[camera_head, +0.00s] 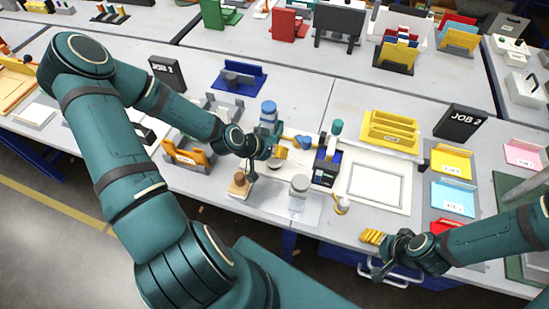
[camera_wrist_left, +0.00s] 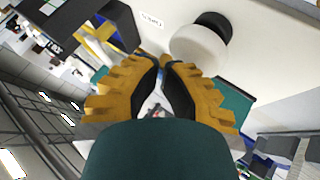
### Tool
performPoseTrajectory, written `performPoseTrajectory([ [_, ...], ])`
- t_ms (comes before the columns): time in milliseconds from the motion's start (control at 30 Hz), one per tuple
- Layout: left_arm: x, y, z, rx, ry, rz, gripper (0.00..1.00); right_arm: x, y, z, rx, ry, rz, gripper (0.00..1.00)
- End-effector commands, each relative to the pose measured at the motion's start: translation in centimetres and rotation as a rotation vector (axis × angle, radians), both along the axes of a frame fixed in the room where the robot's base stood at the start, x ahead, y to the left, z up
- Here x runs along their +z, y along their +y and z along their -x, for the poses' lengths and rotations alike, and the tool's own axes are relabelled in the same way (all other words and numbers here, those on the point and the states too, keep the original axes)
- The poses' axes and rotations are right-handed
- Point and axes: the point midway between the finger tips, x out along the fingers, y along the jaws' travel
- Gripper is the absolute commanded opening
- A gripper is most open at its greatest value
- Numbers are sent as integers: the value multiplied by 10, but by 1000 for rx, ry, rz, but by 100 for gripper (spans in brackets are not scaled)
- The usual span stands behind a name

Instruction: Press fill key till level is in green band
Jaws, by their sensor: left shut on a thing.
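My left gripper (camera_head: 280,152) reaches over the bench from the left in the head view. Its yellow ribbed fingers are drawn together at the tips in the left wrist view (camera_wrist_left: 160,62); what lies between them is too hidden to name. Close to it stand a blue-capped container (camera_head: 268,112) and a dark blue and black device (camera_head: 326,168), which has a small panel on its front. I cannot make out a fill key, a level or a green band. My right gripper (camera_head: 373,238) is by the bench's front edge, its finger gap unclear.
A silver-lidded jar (camera_head: 299,185) and a wooden-handled piece (camera_head: 239,183) stand near the front edge. A white framed sheet (camera_head: 378,187) lies to the right, with a yellow rack (camera_head: 390,130) behind. A white round thing (camera_wrist_left: 198,46) is close to the left fingers.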

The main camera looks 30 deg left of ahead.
Motion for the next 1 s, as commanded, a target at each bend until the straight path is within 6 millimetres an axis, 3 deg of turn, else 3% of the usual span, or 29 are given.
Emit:
performPoseTrajectory([
  [1000, -7, 0, 0, 0, 0, 0, 0, -5, 0, 0, 0, 0, 0, 64],
])
